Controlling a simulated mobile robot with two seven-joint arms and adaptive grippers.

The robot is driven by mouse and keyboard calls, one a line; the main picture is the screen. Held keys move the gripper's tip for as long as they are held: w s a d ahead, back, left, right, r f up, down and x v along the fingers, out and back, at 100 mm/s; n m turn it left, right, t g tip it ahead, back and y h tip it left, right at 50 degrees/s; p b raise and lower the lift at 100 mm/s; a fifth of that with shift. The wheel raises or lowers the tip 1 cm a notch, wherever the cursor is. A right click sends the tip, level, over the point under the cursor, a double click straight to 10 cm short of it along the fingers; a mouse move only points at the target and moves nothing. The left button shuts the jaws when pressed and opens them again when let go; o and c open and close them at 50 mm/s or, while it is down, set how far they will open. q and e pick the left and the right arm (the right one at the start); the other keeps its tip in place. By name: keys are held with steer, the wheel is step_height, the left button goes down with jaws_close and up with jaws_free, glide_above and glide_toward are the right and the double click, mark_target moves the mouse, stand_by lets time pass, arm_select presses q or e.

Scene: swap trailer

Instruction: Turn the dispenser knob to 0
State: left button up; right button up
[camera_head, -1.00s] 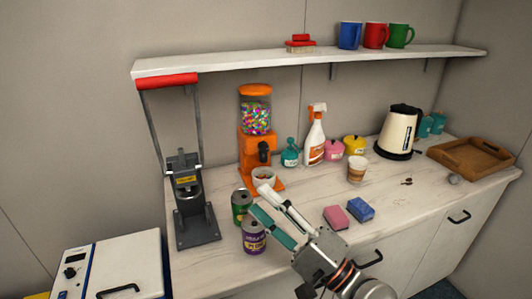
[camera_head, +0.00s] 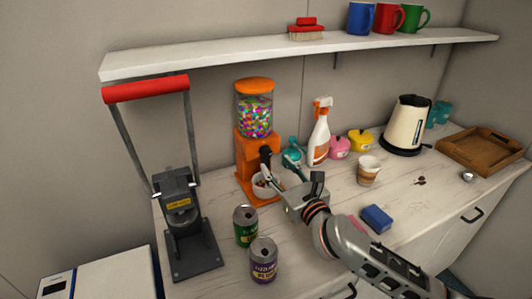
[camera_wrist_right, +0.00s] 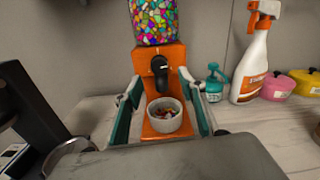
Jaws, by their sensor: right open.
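The orange candy dispenser (camera_head: 246,146) stands on the counter, its clear jar full of coloured candies. Its black knob (camera_head: 265,155) is on the front; in the right wrist view the knob (camera_wrist_right: 160,66) sits upright below the jar, with a small pale mark above it. A white bowl (camera_wrist_right: 165,115) with some candies stands on the dispenser's base under the spout. My right gripper (camera_head: 279,171) is open in front of the dispenser. In the wrist view its two fingers (camera_wrist_right: 158,98) flank the bowl and lower front, below the knob and apart from it. My left gripper is not in view.
Two cans, green (camera_head: 246,226) and purple (camera_head: 263,260), stand in front of the dispenser. A can crusher (camera_head: 184,225) is at left. A teal bottle (camera_head: 293,153) and a spray bottle (camera_head: 319,135) stand close at right. A shelf (camera_head: 300,52) runs above.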

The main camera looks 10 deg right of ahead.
mark_target(268, 155)
steer(key=shift+w+a, duration=0.2)
steer(key=shift+w, duration=0.8)
steer(key=shift+w+a, duration=0.25)
steer(key=shift+w, duration=0.7)
steer(key=shift+w+a, duration=0.2)
steer(key=shift+w, duration=0.8)
steer(key=c, duration=1.1)
